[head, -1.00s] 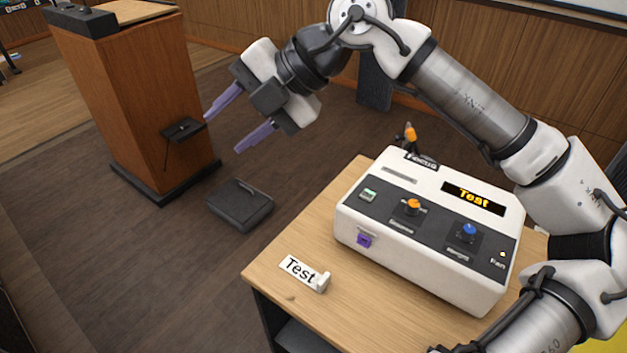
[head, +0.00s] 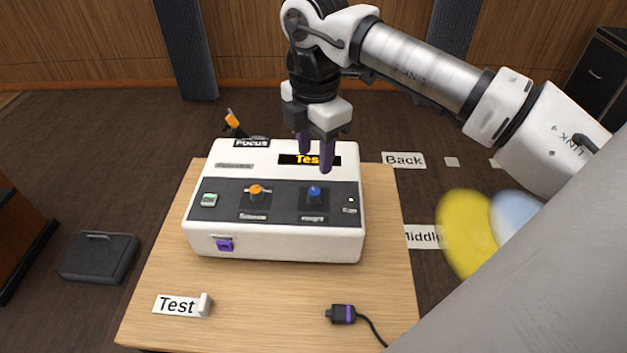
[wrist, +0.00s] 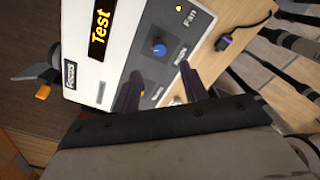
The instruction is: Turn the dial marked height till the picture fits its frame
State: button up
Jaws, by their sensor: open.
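A white control box (head: 275,243) with a dark panel stands on a small wooden table. The blue dial (head: 314,195) is on the right of the panel, with a small label below it that looks like "Height". In the wrist view the blue dial (wrist: 158,49) lies just beyond my fingertips. An orange dial (head: 257,191) is to its left. My gripper (head: 316,163) is open and points down above the back of the box, near the blue dial and apart from it. A dark display (head: 292,159) shows yellow "Test", partly hidden by my fingers in the head view.
An orange-tipped lever (head: 232,121) stands behind the box by the "Focus" label. A "Test" card (head: 177,305) and a plug with a cable (head: 342,314) lie at the table's front. Yellow and pale blue light discs (head: 462,232) show on the right. A dark case (head: 98,256) lies on the floor.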

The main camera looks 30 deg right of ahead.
aim_at(314, 191)
notch_tip(314, 191, down, 9)
jog(key=shift+r+p, duration=0.1)
jog(key=shift+p, duration=0.6)
grip_shut()
jog(key=shift+b, duration=0.3)
